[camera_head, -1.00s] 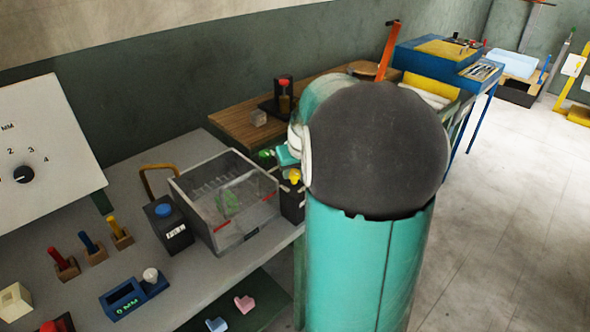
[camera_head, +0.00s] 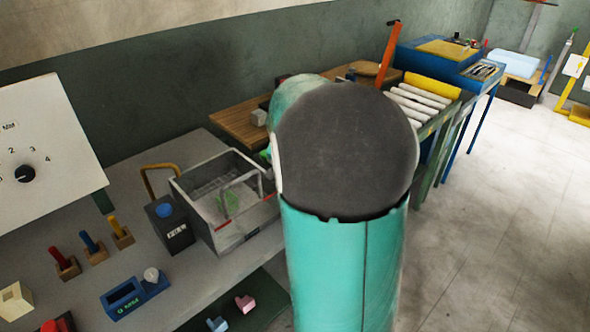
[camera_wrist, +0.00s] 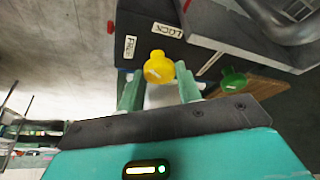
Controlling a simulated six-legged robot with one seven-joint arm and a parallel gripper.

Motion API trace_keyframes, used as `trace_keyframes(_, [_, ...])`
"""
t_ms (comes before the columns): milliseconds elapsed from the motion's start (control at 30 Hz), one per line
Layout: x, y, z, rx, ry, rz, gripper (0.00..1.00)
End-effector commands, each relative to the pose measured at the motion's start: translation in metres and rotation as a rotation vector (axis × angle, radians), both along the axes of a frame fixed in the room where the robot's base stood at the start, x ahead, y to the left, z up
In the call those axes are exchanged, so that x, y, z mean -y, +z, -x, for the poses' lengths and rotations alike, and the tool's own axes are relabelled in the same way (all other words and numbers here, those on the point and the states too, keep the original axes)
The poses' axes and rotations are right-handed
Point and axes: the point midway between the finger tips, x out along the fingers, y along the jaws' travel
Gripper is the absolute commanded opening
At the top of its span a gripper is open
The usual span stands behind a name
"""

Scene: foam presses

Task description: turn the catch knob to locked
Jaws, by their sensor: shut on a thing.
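The yellow catch knob (camera_wrist: 158,66) shows in the wrist view, with a pale mark on its face. It sits beside a dark block with a FREE label (camera_wrist: 130,47) and a LOCK label (camera_wrist: 167,30). My gripper (camera_wrist: 159,86) has one finger on each side of the knob and is shut on it. I cannot tell clearly which label the mark points at. In the head view my arm hides the knob and the gripper.
A green knob (camera_wrist: 232,80) is just right of my fingers. A grey open-topped box (camera_head: 223,200) and a black block with a blue button (camera_head: 170,223) stand on the bench (camera_head: 110,290). A wooden table (camera_head: 235,122) is behind.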

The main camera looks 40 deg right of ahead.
Motion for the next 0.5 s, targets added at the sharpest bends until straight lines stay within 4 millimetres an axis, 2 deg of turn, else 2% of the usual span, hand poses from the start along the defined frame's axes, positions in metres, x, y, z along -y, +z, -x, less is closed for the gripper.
trace_keyframes(500, [-0.0012,0.0002,-0.0035,-0.001,-0.49,0.001,0.11])
